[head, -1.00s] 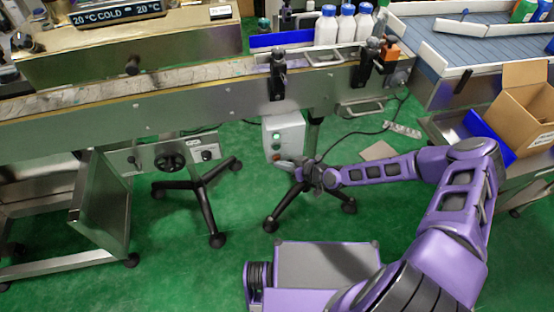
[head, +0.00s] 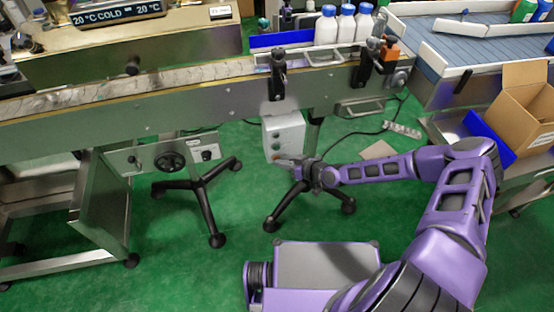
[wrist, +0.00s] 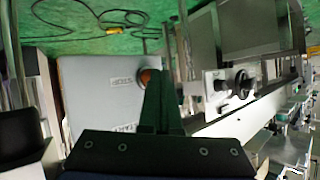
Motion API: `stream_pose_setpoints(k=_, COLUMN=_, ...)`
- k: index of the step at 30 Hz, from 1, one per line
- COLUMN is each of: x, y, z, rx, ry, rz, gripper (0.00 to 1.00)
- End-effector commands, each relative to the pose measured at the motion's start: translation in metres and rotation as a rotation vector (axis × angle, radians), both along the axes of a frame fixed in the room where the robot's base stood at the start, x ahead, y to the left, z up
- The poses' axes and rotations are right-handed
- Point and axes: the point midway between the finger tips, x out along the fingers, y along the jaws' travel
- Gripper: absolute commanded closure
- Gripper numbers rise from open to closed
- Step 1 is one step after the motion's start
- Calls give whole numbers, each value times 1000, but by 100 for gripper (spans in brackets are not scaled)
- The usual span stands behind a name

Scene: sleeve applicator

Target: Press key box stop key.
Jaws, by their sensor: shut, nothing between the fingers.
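The key box (head: 292,128) is a light grey box hanging under the front of the conveyor, with a column of small round keys on its face. The stop key (wrist: 150,74) shows orange-red beside a STOP label in the wrist view, partly hidden by my fingers. My gripper (head: 279,161) is at the lower keys of the box in the head view. In the wrist view my gripper (wrist: 162,76) is shut, with nothing held, and its fingertips overlap the stop key. I cannot tell whether they touch it.
The conveyor (head: 150,100) runs above the box, with white blue-capped bottles (head: 346,28) standing at its right. A black wheeled stand (head: 286,210) is below my gripper. A cable (head: 362,135) runs to the right. An open cardboard box (head: 525,110) is at far right.

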Motion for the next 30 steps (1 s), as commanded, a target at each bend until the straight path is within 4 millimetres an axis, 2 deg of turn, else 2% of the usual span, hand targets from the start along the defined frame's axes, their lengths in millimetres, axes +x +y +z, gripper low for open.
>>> stream_pose_setpoints(k=9, x=-14, y=-4, z=1, rx=0, ry=0, rz=0, gripper=100)
stream_pose_setpoints(k=20, x=-16, y=-5, z=1, rx=0, ry=0, rz=0, gripper=100)
stream_pose_setpoints(k=30, x=-47, y=-14, z=2, rx=1, ry=1, rz=0, gripper=100)
